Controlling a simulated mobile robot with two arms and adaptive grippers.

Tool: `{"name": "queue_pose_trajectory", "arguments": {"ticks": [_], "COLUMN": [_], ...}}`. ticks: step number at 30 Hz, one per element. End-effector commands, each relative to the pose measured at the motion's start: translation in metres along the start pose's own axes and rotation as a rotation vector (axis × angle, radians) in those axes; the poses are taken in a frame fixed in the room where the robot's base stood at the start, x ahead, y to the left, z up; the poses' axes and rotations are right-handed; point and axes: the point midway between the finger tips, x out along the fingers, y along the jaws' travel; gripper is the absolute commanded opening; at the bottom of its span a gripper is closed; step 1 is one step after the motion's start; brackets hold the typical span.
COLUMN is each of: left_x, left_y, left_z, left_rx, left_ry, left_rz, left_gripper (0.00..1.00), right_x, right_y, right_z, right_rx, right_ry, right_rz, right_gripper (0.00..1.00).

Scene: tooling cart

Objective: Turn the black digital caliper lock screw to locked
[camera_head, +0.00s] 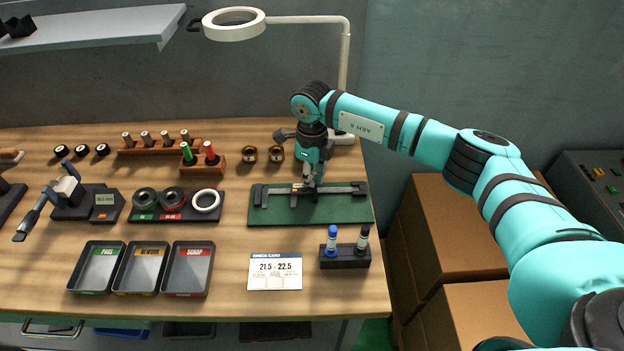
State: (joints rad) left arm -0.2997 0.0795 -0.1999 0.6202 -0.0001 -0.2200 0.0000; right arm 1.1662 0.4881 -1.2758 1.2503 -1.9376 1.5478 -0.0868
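The black digital caliper (335,189) lies lengthwise on the green mat (345,212) at the right of the bench. Whether the fingers are closed on anything does not show. My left gripper is not in view.
Three labelled trays (141,268) are at front left. Ring gauges (207,201) sit left of the mat, plug gauges (203,161) behind. A ring lamp (233,24) hangs above.

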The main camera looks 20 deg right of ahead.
Motion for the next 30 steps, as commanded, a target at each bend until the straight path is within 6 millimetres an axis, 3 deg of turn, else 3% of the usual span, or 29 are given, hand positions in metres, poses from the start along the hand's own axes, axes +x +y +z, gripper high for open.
{"name": "queue_pose_trajectory", "arguments": {"ticks": [30], "left_x": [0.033], "left_y": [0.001], "left_z": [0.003], "left_rx": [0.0], "left_ry": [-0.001], "left_rz": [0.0], "left_gripper": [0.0], "right_x": [0.0], "right_y": [-0.001], "right_z": [0.0], "right_rx": [0.925], "right_ry": [-0.001], "right_rz": [0.0], "right_gripper": [0.0]}}
